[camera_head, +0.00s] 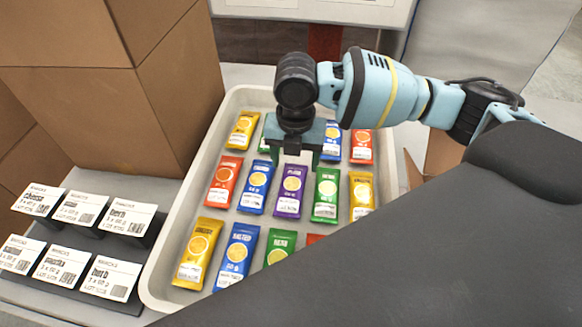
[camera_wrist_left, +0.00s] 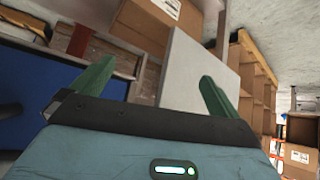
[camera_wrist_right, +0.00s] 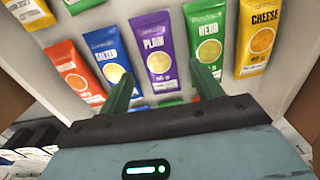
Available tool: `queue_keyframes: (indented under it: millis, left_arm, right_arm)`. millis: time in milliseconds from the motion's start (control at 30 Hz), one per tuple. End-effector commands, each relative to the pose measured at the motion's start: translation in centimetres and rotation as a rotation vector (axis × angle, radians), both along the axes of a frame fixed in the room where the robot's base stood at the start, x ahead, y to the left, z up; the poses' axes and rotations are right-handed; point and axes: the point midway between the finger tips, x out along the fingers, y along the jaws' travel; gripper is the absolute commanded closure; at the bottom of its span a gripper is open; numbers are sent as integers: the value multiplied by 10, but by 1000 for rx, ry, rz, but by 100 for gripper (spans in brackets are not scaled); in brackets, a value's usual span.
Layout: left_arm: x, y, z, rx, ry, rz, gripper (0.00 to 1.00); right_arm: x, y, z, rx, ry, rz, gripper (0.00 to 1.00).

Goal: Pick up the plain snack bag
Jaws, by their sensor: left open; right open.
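The plain snack bag (camera_head: 289,191) is purple with a yellow round picture and lies in the middle of a pale tray (camera_head: 158,272). In the right wrist view the purple bag (camera_wrist_right: 157,50) reads PLAIN. My right gripper (camera_head: 294,160) is open and empty, pointing down above the tray over the far end of the purple bag. In the right wrist view its fingers (camera_wrist_right: 163,77) show on either side of the bag's lower part; I cannot tell the height gap. My left gripper (camera_wrist_left: 157,75) is open and empty, away from the tray and outside the head view.
A blue salted bag (camera_head: 256,188) and a green herb bag (camera_head: 326,196) lie close beside the purple one. Several other bags fill the tray. Cardboard boxes (camera_head: 165,90) stand at the left, behind label cards (camera_head: 126,219). My dark arm covers the tray's near right corner.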

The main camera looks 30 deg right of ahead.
Motion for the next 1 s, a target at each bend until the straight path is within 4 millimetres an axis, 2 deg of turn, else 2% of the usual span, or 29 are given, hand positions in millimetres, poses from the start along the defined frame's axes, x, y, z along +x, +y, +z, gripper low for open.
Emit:
queue_keyframes:
  millis: [267, 567, 767, 1000]
  left_arm:
    - [-1, 1, -1, 2, 3, -2, 0]
    - [-6, 2, -4, 5, 13, -4, 0]
    - [-5, 2, -4, 4, 12, -4, 0]
    - [-6, 1, -5, 3, 14, -3, 0]
  right_arm:
    - [0, 0, -1, 1, 1, 1, 35]
    - [0, 0, -25, 0, 3, 0, 35]
    - [1, 0, -30, -1, 1, 0, 35]
    - [6, 0, -62, 0, 3, 1, 35]
